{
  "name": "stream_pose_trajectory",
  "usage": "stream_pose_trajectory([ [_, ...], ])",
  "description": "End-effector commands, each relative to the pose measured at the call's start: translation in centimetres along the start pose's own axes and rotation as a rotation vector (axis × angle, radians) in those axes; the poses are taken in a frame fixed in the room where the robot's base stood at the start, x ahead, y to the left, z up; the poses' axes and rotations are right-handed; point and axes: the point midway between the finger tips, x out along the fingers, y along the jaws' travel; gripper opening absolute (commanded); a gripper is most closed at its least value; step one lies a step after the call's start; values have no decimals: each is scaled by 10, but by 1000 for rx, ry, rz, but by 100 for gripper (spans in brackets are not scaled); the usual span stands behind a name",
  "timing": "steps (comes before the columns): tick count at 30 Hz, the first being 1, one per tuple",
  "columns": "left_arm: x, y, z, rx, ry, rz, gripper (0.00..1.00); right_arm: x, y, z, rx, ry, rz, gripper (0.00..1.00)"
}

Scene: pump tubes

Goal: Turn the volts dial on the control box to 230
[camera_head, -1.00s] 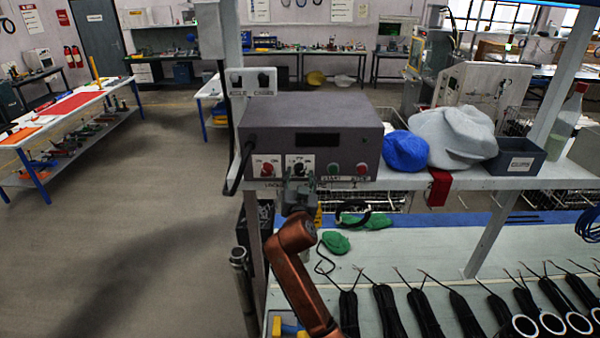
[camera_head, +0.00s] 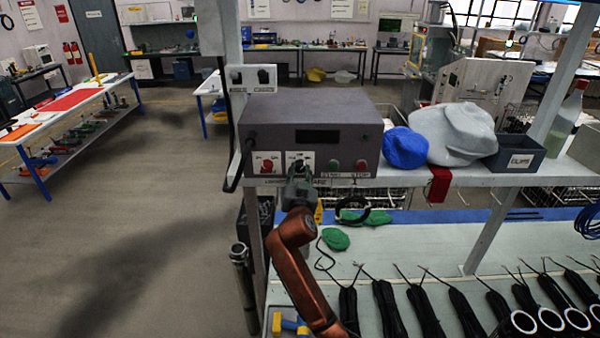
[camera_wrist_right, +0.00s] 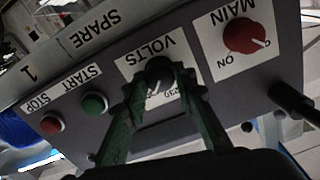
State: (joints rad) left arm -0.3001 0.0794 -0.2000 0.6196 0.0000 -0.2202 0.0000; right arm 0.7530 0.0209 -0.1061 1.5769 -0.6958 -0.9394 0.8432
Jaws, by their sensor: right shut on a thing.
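The grey control box (camera_head: 345,135) stands on the shelf, with a dark display on its front. Its black volts dial (camera_wrist_right: 158,72) sits on a white plate marked VOLTS, which appears upside down in the right wrist view. My right gripper (camera_head: 298,170) reaches up to the box front, and its green fingers (camera_wrist_right: 160,82) are shut on the volts dial from both sides. The fingers hide part of the scale; a marking that looks like 230 shows beside the right finger. I cannot read the dial's setting for certain. My left gripper is not in view.
The red main switch (camera_wrist_right: 246,37) is close beside the dial. The green start button (camera_wrist_right: 94,104) and red stop button (camera_wrist_right: 50,125) are on its other side. A blue cloth (camera_head: 405,148) and grey cloth (camera_head: 452,135) lie beside the box. Black cable bundles (camera_head: 385,310) lie below.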

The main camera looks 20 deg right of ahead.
Motion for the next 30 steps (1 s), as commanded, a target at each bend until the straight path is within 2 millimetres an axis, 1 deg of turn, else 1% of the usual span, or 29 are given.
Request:
stream_pose_trajectory([
  [5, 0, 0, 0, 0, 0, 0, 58, 0, 0, 0, -12, 0, 0, 1],
  [11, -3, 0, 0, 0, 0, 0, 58, 0, 0, 0, -84, -1, -1, 1],
  [30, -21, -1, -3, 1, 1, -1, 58, 0, -1, -1, -585, 0, -1, 1],
])
